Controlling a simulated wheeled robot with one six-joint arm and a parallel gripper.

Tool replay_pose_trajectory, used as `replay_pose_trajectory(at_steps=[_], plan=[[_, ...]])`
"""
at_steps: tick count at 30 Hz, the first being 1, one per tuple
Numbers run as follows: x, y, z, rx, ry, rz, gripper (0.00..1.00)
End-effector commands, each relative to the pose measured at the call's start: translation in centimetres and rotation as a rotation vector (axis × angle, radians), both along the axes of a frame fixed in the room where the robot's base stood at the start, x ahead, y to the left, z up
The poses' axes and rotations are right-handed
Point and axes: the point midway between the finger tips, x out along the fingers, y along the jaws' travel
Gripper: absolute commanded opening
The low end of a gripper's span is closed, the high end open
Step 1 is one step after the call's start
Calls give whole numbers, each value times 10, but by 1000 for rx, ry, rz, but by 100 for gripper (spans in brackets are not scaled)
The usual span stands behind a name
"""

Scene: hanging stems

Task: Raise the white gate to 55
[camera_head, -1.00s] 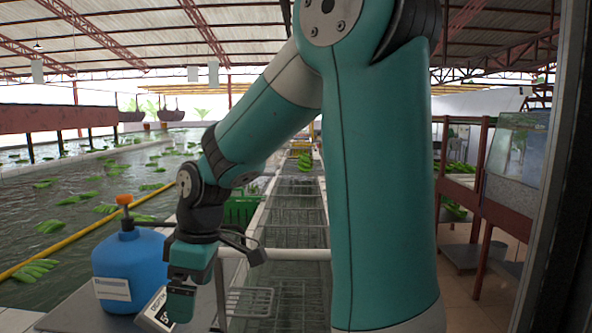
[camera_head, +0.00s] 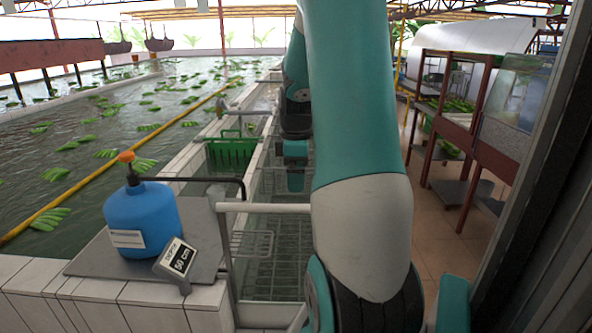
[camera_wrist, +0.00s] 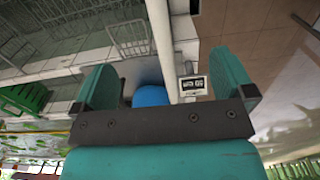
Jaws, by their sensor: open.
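A small tilted display (camera_head: 178,260) stands at the front of the grey slab and seems to read 50 cm. It also shows, upside down, in the wrist view (camera_wrist: 193,86). A white horizontal bar (camera_head: 262,207) crosses the near end of the channel, joined to a pale upright (camera_head: 222,250); I cannot tell for certain which part is the gate. The bar also shows in the wrist view (camera_wrist: 159,40). My gripper (camera_head: 294,172) hangs over the channel, beyond the bar and apart from it. In the wrist view my gripper (camera_wrist: 168,88) is open, with nothing between its fingers.
A blue jug (camera_head: 143,220) with an orange cap stands on the grey slab (camera_head: 95,262), with a black bent handle (camera_head: 218,181) behind it. A green crate (camera_head: 232,153) sits beside the channel. Water with green bananas lies left; red-framed shelves (camera_head: 470,120) stand right.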

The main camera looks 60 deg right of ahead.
Motion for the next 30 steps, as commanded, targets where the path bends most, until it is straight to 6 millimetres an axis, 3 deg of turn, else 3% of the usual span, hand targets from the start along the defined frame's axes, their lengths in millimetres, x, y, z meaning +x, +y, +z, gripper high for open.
replay_pose_trajectory(at_steps=[3,18,30], plan=[[0,0,-26,1,0,0,100],[0,1,-98,1,0,0,100],[0,1,-105,1,0,0,100]])
